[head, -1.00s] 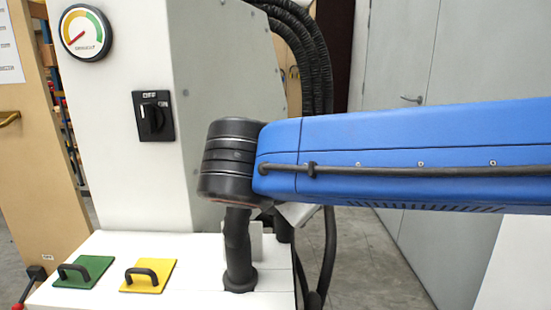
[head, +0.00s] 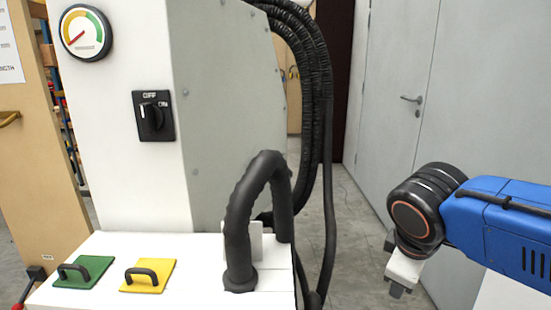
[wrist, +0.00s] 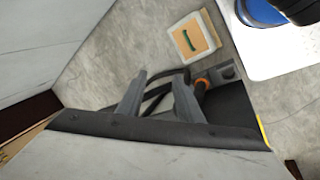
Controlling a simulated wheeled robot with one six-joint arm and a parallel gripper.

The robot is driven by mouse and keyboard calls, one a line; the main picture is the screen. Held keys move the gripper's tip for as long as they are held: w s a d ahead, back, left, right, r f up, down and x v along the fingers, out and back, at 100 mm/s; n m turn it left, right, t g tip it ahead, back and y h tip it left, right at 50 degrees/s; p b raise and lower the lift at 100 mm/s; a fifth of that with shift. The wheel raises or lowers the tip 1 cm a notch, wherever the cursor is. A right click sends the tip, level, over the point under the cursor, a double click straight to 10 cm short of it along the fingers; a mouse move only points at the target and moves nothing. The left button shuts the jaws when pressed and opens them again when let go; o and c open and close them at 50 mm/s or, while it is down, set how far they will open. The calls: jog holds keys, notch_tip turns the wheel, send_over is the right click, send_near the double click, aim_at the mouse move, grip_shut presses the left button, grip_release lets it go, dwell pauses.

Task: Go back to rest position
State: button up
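My gripper (head: 398,279) hangs at the end of my blue arm at the right of the head view, pointing down over the floor beside the machine. In the wrist view, the two grey fingers of my gripper (wrist: 158,90) stand apart with nothing held between them. Dark cables show behind the fingers, lower down. The fingertips are small in the head view.
The white machine (head: 115,130) carries a gauge (head: 85,33), a black rotary switch (head: 153,116), a green handled plate (head: 83,272), a yellow handled plate (head: 148,276) and a thick black bent hose (head: 243,215). Grey doors (head: 400,60) stand behind. Open floor lies between.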

jog(key=s+d+f+m+y, duration=0.2)
jog(key=s+f+m, duration=0.3)
jog(key=m, duration=0.4)
jog(key=shift+s+d+f+m+t, duration=0.2)
jog(key=shift+d+f+m+t, duration=0.25)
jog(key=shift+d, duration=0.2)
